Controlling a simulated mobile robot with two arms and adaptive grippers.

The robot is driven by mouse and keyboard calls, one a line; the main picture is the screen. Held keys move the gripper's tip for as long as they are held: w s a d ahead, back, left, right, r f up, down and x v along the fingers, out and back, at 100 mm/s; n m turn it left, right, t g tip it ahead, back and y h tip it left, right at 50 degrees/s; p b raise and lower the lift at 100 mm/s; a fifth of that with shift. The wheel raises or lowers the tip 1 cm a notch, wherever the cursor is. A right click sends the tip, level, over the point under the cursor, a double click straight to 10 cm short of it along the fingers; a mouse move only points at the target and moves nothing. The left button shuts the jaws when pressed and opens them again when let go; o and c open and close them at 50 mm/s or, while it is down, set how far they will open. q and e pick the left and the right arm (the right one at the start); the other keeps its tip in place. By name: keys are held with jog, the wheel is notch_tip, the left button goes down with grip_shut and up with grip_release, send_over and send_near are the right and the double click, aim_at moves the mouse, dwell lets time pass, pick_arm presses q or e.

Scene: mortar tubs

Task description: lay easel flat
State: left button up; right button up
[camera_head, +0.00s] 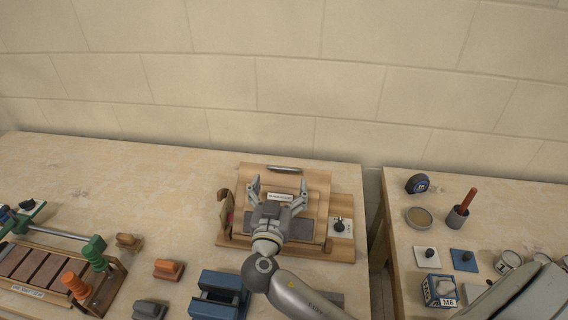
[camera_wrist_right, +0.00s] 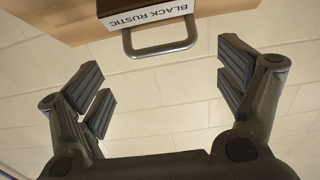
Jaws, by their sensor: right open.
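The wooden easel (camera_head: 314,188) stands on the left bench with its board raised at a tilt above a wooden base. A grey metal bar handle (camera_head: 284,169) sits at the board's top edge. My right gripper (camera_head: 277,186) is open and empty in front of the board and hides part of it. In the right wrist view, the handle (camera_wrist_right: 162,51) and a white "BLACK RUSTIC" label (camera_wrist_right: 148,14) show between and beyond the open fingers (camera_wrist_right: 166,78). No finger appears to touch the handle. My left gripper is not in view.
A black knob on a light plate (camera_head: 340,227) stands at the base's right. A blue block-like holder (camera_head: 218,296) and an orange-handled tool (camera_head: 168,270) lie nearer. A gap separates the right bench (camera_head: 400,228), which holds several small items.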

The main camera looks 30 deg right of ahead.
aim_at(284, 170)
jog(key=p+x, duration=0.1)
jog(key=x, duration=0.4)
jog(key=shift+d+p, duration=0.1)
jog(key=shift+p, duration=0.2)
jog(key=shift+x, duration=0.8)
jog(key=shift+f, duration=0.1)
jog(key=c, duration=1.1)
